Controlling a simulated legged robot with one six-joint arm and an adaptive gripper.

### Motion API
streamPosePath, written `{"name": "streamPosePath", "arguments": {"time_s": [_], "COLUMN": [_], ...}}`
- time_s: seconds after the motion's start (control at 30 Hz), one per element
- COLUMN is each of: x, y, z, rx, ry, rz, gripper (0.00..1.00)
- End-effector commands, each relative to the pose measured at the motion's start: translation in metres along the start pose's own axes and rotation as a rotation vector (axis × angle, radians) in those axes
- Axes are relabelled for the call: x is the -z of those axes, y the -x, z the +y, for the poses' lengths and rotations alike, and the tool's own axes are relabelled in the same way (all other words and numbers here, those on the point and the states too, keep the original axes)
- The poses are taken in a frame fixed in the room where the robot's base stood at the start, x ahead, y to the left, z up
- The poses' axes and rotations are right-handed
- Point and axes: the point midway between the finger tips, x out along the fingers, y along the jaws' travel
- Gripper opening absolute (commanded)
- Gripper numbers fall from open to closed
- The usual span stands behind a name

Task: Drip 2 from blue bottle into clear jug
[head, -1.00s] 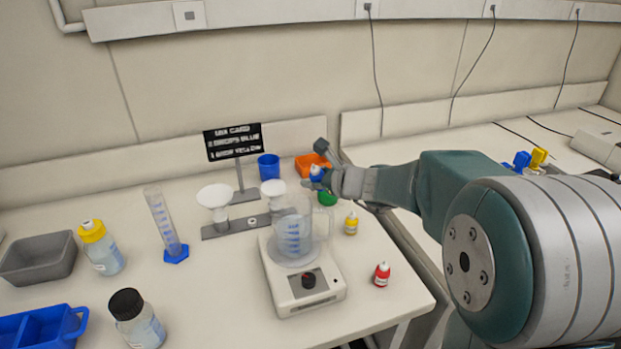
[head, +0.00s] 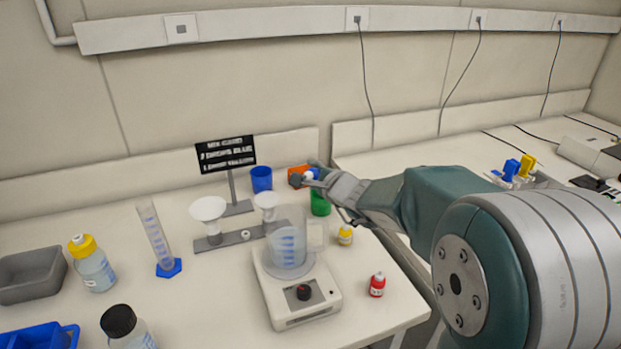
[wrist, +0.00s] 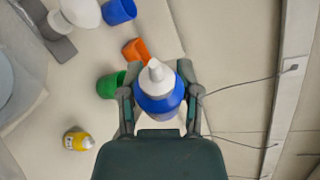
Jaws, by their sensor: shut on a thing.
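My gripper (wrist: 159,100) is shut on the blue bottle (wrist: 160,90), which has a white nozzle tip and sits between both fingers in the wrist view. In the head view the blue bottle (head: 311,175) is small and partly covered by the fingers, held above the bench behind and to the right of the jug. Only a grey curved edge shows at the left of the wrist view.
A yellow dropper bottle (head: 345,235) and a red one (head: 377,284) stand right of the jug. A black sign (head: 225,153) and white funnels (head: 208,208) are left of these.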

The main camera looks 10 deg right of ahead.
Motion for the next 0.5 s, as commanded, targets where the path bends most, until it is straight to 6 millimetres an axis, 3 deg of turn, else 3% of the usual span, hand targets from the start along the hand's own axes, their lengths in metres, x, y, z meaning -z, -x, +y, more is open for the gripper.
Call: {"name": "streamPosePath", "arguments": {"time_s": [0.27,0.5], "x": [-0.001,-0.015], "y": [0.001,0.007], "z": [-0.011,-0.009], "rx": [0.081,0.110], "ry": [0.195,0.266], "rz": [0.012,0.014], "gripper": [0.06,0.06]}}
